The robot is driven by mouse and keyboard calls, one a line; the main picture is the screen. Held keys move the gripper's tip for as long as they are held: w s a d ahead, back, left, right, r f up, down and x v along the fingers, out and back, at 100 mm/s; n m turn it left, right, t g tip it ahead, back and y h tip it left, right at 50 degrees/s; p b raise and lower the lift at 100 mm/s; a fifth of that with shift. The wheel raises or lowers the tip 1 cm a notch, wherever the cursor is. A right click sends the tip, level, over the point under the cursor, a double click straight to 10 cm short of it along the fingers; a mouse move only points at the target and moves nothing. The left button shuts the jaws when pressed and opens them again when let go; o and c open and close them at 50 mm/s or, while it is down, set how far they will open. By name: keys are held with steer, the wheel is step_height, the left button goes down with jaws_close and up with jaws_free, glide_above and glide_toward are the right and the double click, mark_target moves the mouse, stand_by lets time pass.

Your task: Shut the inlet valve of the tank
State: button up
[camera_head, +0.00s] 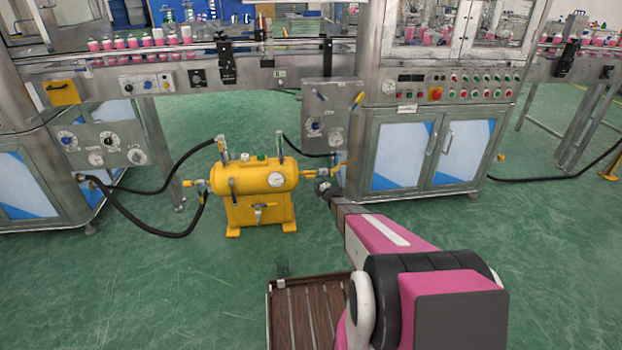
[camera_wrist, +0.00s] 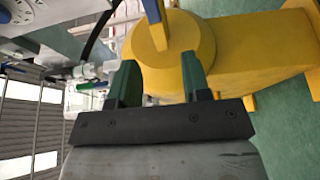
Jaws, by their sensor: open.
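The yellow tank (camera_head: 255,178) stands on the floor in front of the machines, with a round gauge on its front. Valves with fittings show at its left end (camera_head: 197,184) and right end (camera_head: 332,172), and on its top. I cannot tell which is the inlet valve. My gripper (camera_head: 324,188) is low beside the tank's right end. In the wrist view its two green fingers (camera_wrist: 158,62) are apart with nothing seen gripped. A yellow round part (camera_wrist: 170,45) lies beyond and between them, with a blue lever (camera_wrist: 154,18) standing beyond the fingertips. Contact cannot be told.
Black hoses (camera_head: 150,225) run from the tank to the left machine panel (camera_head: 100,145). A steel cabinet (camera_head: 405,155) stands close behind and right of my gripper. A conveyor with pink-and-white cans (camera_head: 130,42) runs behind. The green floor in front is mostly clear.

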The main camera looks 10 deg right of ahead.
mark_target(311, 176)
steer(key=x, duration=0.7)
steer(key=shift+w+a, duration=0.1)
steer(key=shift+w, duration=0.3)
jaws_close()
